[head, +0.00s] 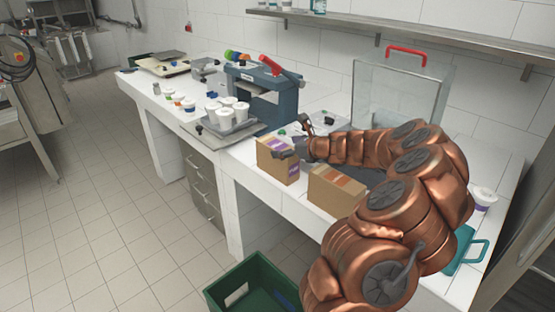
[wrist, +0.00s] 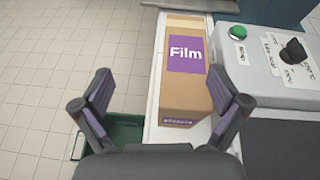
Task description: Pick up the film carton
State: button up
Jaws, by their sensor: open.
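The film carton (wrist: 188,92) is a brown cardboard box with a purple label reading "Film". In the wrist view it stands upright on the white counter, ahead of my gripper (wrist: 160,112). My gripper is open, with its two fingers spread apart and nothing between the fingertips that I can see held. The right finger overlaps the carton's lower right edge in the picture; I cannot tell if they touch. In the head view the carton (head: 277,162) stands near the counter's front edge, with my gripper (head: 290,150) close by its right side.
Another brown box with an orange label (head: 337,190) stands right of the film carton. A machine panel with a green button (wrist: 238,32) lies close on the carton's right. White cups on a tray (head: 233,130) stand farther left. A green crate (head: 252,285) is on the floor below.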

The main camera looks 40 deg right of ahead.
aim_at(280, 146)
jog(key=d, duration=0.1)
jog(key=d+f+m, duration=0.1)
jog(key=d+h, duration=0.1)
jog(key=shift+s+f+m, duration=0.2)
jog(key=shift+s+m, duration=0.1)
jog(key=shift+w+d+f, duration=0.1)
jog(key=shift+d+f, duration=0.05)
jog(key=shift+p+x, duration=0.55)
jog(key=shift+x, duration=1.1)
jog(key=shift+p+x, duration=0.6)
jog(key=shift+x, duration=1.45)
grip_shut()
jog(key=shift+r, duration=0.25)
